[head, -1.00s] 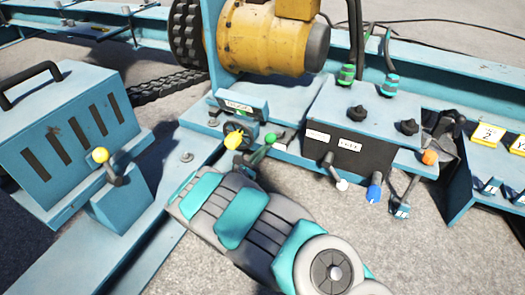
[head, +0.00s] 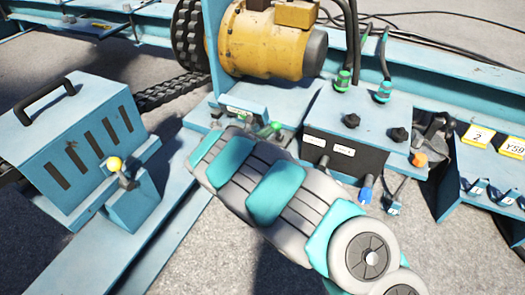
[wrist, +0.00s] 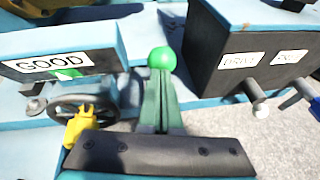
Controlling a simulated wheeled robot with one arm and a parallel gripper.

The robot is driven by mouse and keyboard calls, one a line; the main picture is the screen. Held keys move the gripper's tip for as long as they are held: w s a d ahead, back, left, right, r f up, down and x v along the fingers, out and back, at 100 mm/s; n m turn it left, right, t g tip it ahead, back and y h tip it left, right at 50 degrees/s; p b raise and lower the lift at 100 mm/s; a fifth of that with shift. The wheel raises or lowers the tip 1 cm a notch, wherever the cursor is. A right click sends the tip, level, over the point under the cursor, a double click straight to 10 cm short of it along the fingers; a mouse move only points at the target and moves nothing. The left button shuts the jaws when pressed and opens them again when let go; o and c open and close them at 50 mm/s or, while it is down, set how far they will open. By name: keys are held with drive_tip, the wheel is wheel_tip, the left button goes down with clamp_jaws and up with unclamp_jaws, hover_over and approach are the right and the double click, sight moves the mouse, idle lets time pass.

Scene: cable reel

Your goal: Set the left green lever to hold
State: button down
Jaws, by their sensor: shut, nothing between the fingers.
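The left green lever has a round green knob (wrist: 162,58), which stands near the middle of the wrist view, just beyond my gripper. The knob also shows in the head view (head: 268,130), past the end of my arm. My gripper (wrist: 163,105) is shut and empty, close to the lever. I cannot tell whether it touches the lever. My arm hides the lever's base in the head view.

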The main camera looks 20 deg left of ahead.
sight(272, 126)
drive_tip(key=w+r, duration=0.2)
drive_tip(key=w, duration=0.1)
drive_tip(key=shift+w+d+r+p, duration=0.2)
drive_tip(key=shift+w+p, duration=0.05)
drive_tip(key=shift+p, duration=0.15)
drive_tip(key=shift+w+d+r, duration=0.1)
drive_tip(key=shift+w+r, duration=0.2)
drive_tip(key=shift+w, duration=0.55)
drive_tip(key=shift+w+r, duration=0.2)
drive_tip(key=shift+w, duration=0.2)
drive_tip(key=s+a+r, duration=0.3)
drive_tip(key=s+r, duration=0.6)
drive_tip(key=shift+p, duration=0.35)
drive_tip(key=shift+r, duration=0.1)
